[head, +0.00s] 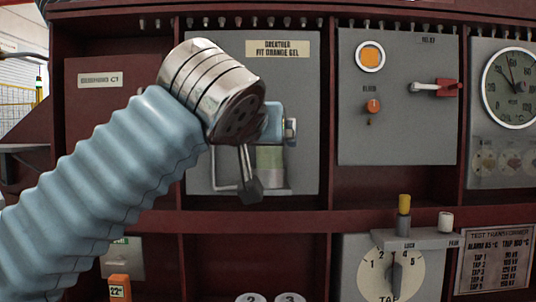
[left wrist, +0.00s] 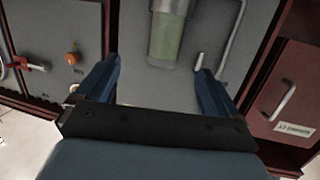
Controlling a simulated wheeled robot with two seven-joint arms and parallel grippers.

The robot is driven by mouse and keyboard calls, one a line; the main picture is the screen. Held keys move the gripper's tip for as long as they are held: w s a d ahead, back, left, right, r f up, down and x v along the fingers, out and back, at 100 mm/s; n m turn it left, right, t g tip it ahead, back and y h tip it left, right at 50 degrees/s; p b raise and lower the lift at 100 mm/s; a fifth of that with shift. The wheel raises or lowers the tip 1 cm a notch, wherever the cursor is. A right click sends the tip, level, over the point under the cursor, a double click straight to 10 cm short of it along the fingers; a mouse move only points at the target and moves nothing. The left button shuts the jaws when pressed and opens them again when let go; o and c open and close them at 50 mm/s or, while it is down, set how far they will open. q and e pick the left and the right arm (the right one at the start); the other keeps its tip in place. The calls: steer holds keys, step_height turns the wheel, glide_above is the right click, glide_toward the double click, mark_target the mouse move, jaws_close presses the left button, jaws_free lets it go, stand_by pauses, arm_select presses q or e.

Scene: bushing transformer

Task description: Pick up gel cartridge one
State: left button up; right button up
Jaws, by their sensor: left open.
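In the head view my left gripper (head: 272,122) is mostly hidden behind its metal wrist, in front of the panel marked for the breather with orange gel. In the left wrist view the left gripper (left wrist: 155,78) is open, its blue fingers apart with nothing held. A clear cylinder with pale green contents (left wrist: 165,38) shows on the panel beyond the gap between the fingers. The cylinder also shows in the head view (head: 270,166), partly hidden above. Two pale round tops marked 2 (head: 250,298) and 3 (head: 290,298) show at the bottom edge. No top marked 1 is visible. My right gripper is out of view.
A bent metal rod (left wrist: 234,35) stands beside the cylinder. To the right are a panel with a red-handled lever (head: 440,88), a round gauge (head: 511,88) and a tap dial (head: 390,274). Dark red cabinet walls and a shelf edge (head: 310,221) frame the bays.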

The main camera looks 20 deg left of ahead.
mark_target(270, 148)
arm_select(q)
steer(key=x, duration=0.4)
steer(key=p+x, duration=0.1)
steer(key=x, duration=0.4)
steer(key=a+x, duration=0.1)
steer(key=x, duration=0.4)
steer(key=shift+a+p, duration=0.1)
steer(key=shift+p, duration=0.3)
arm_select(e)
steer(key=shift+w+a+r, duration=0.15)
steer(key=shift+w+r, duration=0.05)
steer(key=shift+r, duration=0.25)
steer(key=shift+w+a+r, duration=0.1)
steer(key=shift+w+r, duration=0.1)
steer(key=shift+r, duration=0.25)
arm_select(q)
steer(key=c, duration=1.2)
